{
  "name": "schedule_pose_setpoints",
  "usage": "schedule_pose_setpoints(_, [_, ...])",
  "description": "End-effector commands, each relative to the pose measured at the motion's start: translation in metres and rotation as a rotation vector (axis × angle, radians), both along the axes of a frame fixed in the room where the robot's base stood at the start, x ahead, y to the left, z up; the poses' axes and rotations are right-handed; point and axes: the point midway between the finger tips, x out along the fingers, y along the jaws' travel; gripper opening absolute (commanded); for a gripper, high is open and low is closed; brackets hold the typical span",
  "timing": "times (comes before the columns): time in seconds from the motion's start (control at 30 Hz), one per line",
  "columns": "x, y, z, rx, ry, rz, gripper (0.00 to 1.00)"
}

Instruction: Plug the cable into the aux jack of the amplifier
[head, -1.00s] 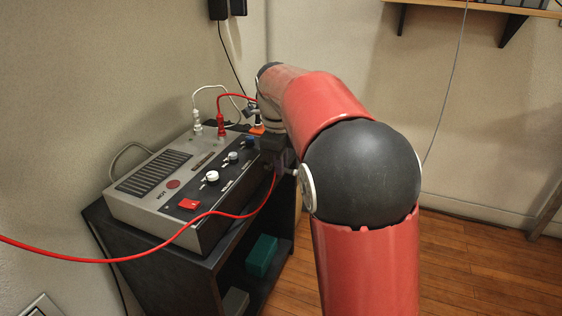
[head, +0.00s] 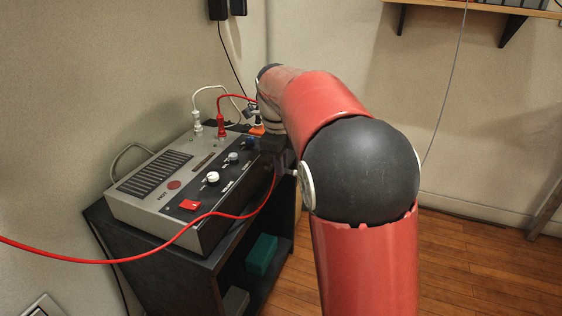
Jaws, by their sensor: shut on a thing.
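The amplifier (head: 150,207) is a grey box with a dark control panel, lying on a dark shelf unit. A white plug (head: 197,124) and a red plug (head: 221,127) stand upright in its far part, with leads curving to the right. A long red cable (head: 120,261) comes in from the left edge, hangs across the amplifier's front and rises to my gripper (head: 283,163). My gripper is at the amplifier's right edge, shut on the cable's end. The cable's plug and the fingertips are mostly hidden, and I cannot make out the aux jack.
The amplifier's panel carries knobs (head: 212,178) and a red switch (head: 189,205). An orange item (head: 257,129) shows behind its right edge, partly covered by my arm. The shelf unit (head: 175,282) holds a green box (head: 261,255). Open wooden floor lies to the right.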

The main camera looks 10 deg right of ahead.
Motion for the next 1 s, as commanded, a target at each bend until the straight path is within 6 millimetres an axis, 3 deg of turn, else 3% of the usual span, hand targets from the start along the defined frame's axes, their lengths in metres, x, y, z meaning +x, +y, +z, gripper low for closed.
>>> schedule_pose_setpoints(1.0, [0.012, 0.016, 0.001, 0.0, 0.0, 0.001, 0.0])
